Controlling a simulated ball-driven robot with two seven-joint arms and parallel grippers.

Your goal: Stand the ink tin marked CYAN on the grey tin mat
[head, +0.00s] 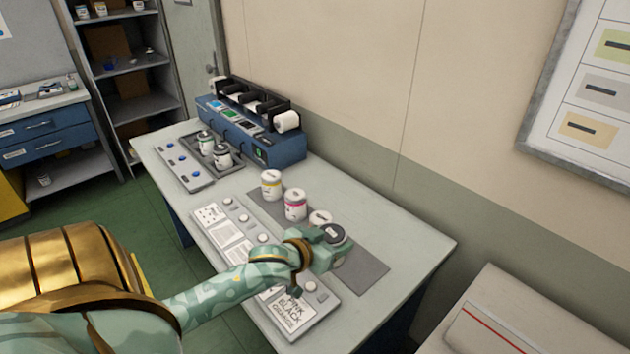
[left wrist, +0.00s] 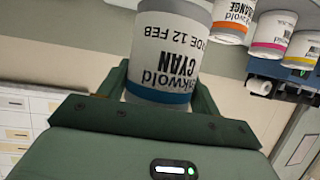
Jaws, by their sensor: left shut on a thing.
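The CYAN tin (left wrist: 168,52), white with a blue band, is between the fingers of my left gripper (left wrist: 165,85), which is shut on it. The picture there is upside down, and the tin's far end is cut off. I cannot tell whether the tin touches the mat. My right gripper is not in view.
A yellow-banded tin (head: 271,185), a magenta-banded tin (head: 295,205) and an orange-banded tin (left wrist: 232,20) stand in a row beyond the gripper. A label panel (head: 240,235) lies left of the mat. The blue rewinder (head: 255,130) stands at the back. The mat's front end is bare.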

